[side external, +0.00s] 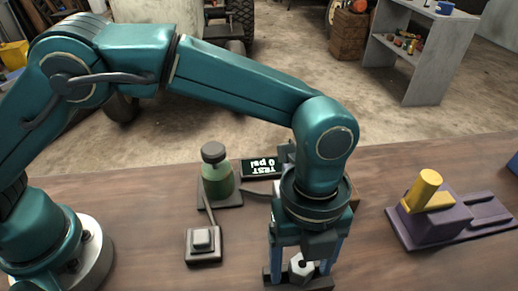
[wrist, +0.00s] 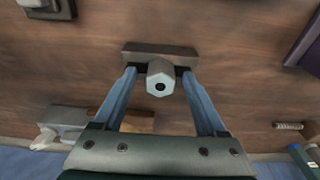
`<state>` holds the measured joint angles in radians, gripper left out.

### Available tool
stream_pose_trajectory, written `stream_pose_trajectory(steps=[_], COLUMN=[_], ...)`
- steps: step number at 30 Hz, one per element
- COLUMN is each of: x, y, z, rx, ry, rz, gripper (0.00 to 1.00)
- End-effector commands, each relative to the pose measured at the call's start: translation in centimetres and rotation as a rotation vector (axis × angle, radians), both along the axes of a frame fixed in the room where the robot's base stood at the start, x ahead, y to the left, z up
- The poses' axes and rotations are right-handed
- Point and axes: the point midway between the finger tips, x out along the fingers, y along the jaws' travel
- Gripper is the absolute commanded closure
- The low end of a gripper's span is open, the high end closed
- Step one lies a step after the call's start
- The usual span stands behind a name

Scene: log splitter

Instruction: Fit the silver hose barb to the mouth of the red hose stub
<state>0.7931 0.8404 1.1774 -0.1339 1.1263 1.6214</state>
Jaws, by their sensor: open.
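A silver hex-headed fitting (wrist: 160,84) with a dark hole in its end, apparently the hose barb, stands at a dark block (wrist: 160,54) in the wrist view. It also shows low in the side view (side external: 301,267). My gripper (wrist: 159,72) is open, with one blue finger on each side of the fitting. Whether either finger touches it, I cannot tell. The fitting's lower part is hidden. I cannot make out the red hose stub in either view.
A green bottle (side external: 217,175), a small grey-topped box (side external: 203,243) and a "TEST 0 psi" display (side external: 261,168) stand left of my gripper. A ribbed metal piece (wrist: 288,126) lies at the wrist view's right.

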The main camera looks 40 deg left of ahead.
Motion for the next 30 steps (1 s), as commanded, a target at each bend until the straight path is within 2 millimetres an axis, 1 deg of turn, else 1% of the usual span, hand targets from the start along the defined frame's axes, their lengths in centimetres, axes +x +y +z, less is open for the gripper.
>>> stream_pose_trajectory(steps=[1, 2, 3, 5, 6, 7, 15, 20, 23, 28, 30], x=[0.0, 0.0, 0.0, 0.0, 0.0, 0.0, 0.0, 0.1, 0.1, 0.1, 0.7], y=[0.0, 0.0, 0.0, 0.0, 0.0, 0.0, 0.0, 0.0, -0.1, -0.1, 1.2], z=[0.0, 0.0, 0.0, 0.0, 0.0, 0.0, 0.1, 0.8, 1.8, 4.4, 5.0], rx=[0.000, 0.000, 0.000, 0.000, 0.000, 0.000, -0.001, -0.002, -0.004, -0.005, -0.002], ry=[0.000, 0.000, 0.000, 0.000, 0.000, 0.000, -0.001, -0.002, -0.004, -0.005, -0.002], rz=[0.000, 0.000, 0.000, 0.000, 0.000, 0.000, 0.000, 0.000, 0.001, 0.001, 0.007], gripper=[0.30, 0.41, 0.57, 0.80, 0.95, 1.00, 1.00, 1.00, 1.00, 1.00, 1.00])
